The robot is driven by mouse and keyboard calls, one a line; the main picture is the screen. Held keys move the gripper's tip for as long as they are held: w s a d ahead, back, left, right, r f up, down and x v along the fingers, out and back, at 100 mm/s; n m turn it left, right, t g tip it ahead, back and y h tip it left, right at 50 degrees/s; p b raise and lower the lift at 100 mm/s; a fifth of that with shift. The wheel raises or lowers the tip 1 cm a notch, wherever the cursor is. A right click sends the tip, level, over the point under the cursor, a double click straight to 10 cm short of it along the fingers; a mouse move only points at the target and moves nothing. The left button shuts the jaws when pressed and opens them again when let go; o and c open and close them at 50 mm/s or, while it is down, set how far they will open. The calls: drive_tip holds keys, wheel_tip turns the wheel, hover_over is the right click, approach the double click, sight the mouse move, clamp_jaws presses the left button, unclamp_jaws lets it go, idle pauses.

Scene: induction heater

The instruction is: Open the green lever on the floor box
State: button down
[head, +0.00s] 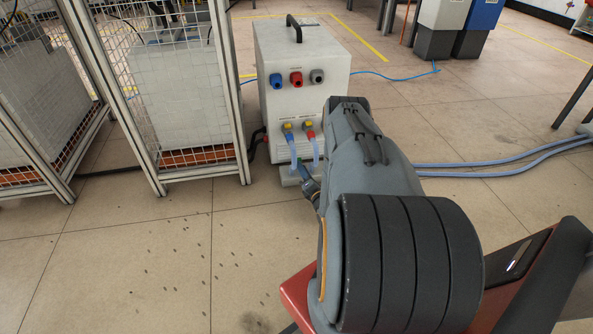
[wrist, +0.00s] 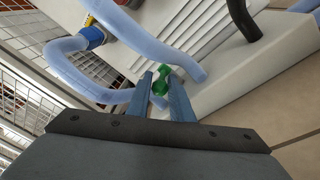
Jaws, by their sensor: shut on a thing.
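The white floor box (head: 299,50) stands upright on the tiles in the head view, with a black handle on top. The green lever (wrist: 161,86) shows low on the box in the wrist view, beside pale blue hoses. My gripper (wrist: 164,80) has one finger on each side of the lever and is shut on it. The fingers cover part of the lever. In the head view my arm hides the lower right of the box, and I cannot make out the lever there.
Pale blue hoses (wrist: 152,40) bend close around my fingers, and a black hose (wrist: 242,18) rises at the right. A wire-mesh cage (head: 180,90) stands left of the box. Two more blue hoses (head: 500,165) run right across the floor.

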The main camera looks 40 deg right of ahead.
drive_tip(key=c, duration=1.9)
unclamp_jaws()
drive_tip(key=shift+a, duration=0.1)
drive_tip(key=shift+o, duration=0.2)
drive_tip(key=shift+p+v, duration=1.75)
drive_tip(key=shift+v, duration=2.1)
drive_tip(key=shift+s, duration=0.1)
